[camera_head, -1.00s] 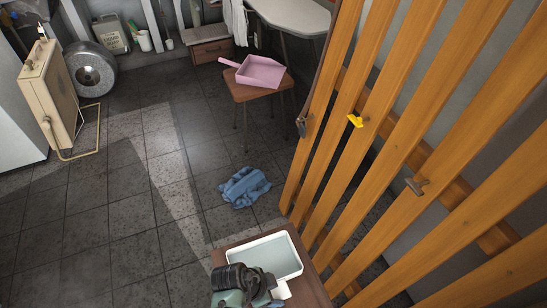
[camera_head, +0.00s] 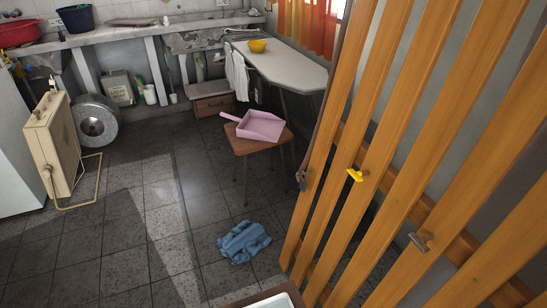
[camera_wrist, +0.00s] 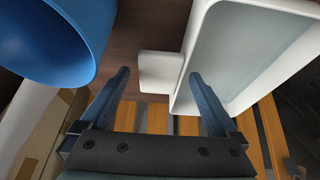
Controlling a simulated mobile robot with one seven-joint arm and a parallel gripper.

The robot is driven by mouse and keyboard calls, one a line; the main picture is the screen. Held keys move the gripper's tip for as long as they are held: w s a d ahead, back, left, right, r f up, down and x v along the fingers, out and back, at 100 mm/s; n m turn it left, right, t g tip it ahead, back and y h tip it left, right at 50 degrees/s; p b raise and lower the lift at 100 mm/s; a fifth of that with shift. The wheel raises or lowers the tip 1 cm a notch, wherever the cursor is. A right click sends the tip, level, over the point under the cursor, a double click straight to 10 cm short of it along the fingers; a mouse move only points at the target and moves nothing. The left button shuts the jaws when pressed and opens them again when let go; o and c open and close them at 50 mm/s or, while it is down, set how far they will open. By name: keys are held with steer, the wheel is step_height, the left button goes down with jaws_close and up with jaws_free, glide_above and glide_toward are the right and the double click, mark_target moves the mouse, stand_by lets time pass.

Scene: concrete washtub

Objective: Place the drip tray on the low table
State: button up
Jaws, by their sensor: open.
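The drip tray appears to be the white, shallow tray with a grey inside (camera_wrist: 262,45), at the upper right of the wrist view. It has a white tab (camera_wrist: 160,72) on its near side. In the head view only a sliver of its white rim (camera_head: 285,296) shows at the bottom edge. It rests on a brown surface (camera_wrist: 152,25). My gripper (camera_wrist: 160,76) is open, its two dark blue fingers on either side of the tab in the picture. Whether they touch it I cannot tell. No surface is clearly identifiable as the low table.
A blue round container (camera_wrist: 60,35) is close to the left finger. Wooden slats (camera_head: 385,150) stand at the right. A blue cloth (camera_head: 243,242) lies on the tiled floor (camera_head: 130,235), which is mostly clear.

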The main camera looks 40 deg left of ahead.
steer(key=p+v, duration=0.4)
steer(key=v, duration=0.8)
steer(key=shift+r, duration=0.1)
